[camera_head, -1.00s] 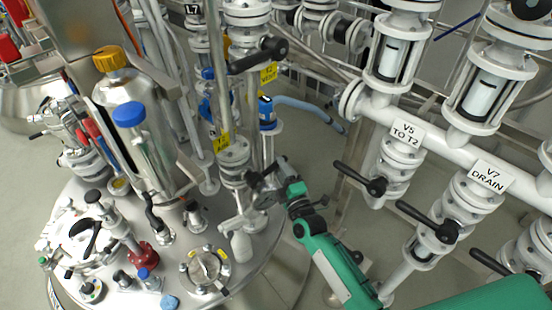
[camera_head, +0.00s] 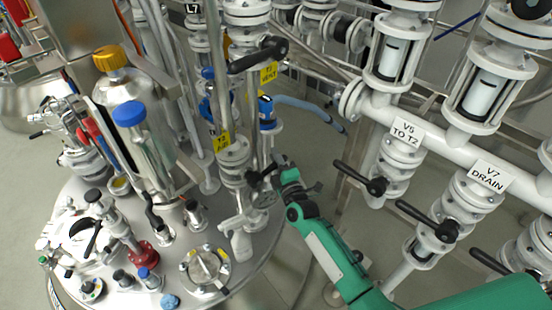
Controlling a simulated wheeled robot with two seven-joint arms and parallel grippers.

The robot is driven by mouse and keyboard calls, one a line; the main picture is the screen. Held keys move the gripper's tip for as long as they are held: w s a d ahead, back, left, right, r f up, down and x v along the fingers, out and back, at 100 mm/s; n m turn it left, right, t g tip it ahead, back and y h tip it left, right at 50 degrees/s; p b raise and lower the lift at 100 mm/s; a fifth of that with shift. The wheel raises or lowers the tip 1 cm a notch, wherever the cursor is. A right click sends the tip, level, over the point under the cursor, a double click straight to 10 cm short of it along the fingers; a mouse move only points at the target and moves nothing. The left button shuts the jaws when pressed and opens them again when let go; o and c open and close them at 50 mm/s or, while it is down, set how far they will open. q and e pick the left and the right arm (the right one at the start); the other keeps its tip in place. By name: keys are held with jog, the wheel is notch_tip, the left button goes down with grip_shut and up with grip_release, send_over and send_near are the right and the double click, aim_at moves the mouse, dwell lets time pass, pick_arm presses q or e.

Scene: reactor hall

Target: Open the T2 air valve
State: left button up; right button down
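A yellow tag (camera_head: 222,143), its small print seeming to start with T2, hangs on a vertical pipe at the tank's right side. Just below it is a white flanged valve (camera_head: 234,160), with a dark handle (camera_head: 258,177) sticking out to the right. I take this for the T2 air valve. My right gripper (camera_head: 277,178), dark at the end of the green arm, is at the outer end of that handle. The fingers are small and blend with the handle, so I cannot tell whether they touch or grip it. My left gripper is not in view.
A higher valve with a black lever (camera_head: 258,55) carries another yellow tag (camera_head: 268,74). Valves labelled V5 TO T2 (camera_head: 406,133) and V7 DRAIN (camera_head: 487,174), with black levers, stand right of my arm. The tank lid (camera_head: 225,285) holds several fittings; a spray bottle (camera_head: 240,240) stands near the gripper.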

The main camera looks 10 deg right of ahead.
aim_at(250, 173)
jog(key=shift+r, duration=0.1)
